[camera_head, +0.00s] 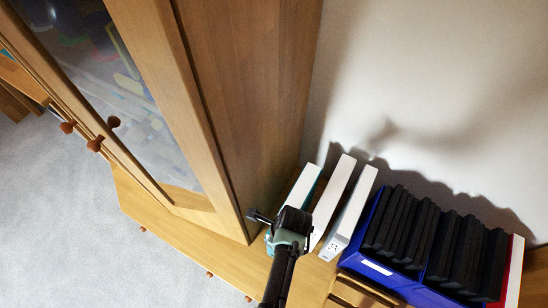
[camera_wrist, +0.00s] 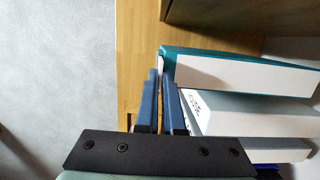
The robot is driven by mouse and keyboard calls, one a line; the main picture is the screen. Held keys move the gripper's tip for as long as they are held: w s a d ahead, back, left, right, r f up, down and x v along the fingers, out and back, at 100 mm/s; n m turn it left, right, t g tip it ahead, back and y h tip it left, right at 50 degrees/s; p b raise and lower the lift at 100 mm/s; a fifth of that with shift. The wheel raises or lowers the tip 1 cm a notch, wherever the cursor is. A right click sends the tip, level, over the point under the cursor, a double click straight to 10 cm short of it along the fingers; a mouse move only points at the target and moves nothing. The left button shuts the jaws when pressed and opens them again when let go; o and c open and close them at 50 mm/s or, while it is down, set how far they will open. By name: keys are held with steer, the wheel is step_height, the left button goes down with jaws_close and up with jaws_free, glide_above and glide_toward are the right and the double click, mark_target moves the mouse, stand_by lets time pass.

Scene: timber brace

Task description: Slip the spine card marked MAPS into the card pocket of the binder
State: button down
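My gripper (camera_head: 283,222) is at the near end of the teal binder (camera_head: 305,188). In the wrist view its two blue fingers (camera_wrist: 160,80) are close together, with a thin pale strip between the tips. This looks like the spine card (camera_wrist: 160,62) seen edge-on; no MAPS marking is readable. The strip is right beside the left end of the teal binder (camera_wrist: 190,68); I cannot tell whether they touch. No card pocket can be made out.
Another white binder (camera_head: 333,195) stands between these two. A blue bin (camera_head: 378,268) of black files is to the right, with a red-and-white binder (camera_head: 511,275) beyond. A tall wooden cabinet with a glass door (camera_head: 150,100) rises close on the left. The wooden top's front strip (camera_head: 165,222) is clear.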

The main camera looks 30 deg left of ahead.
steer(key=shift+f, duration=0.45)
steer(key=shift+c, duration=2.4)
jaws_free()
step_height(320, 180, up, 8)
steer(key=p, duration=0.8)
steer(key=shift+r, duration=0.1)
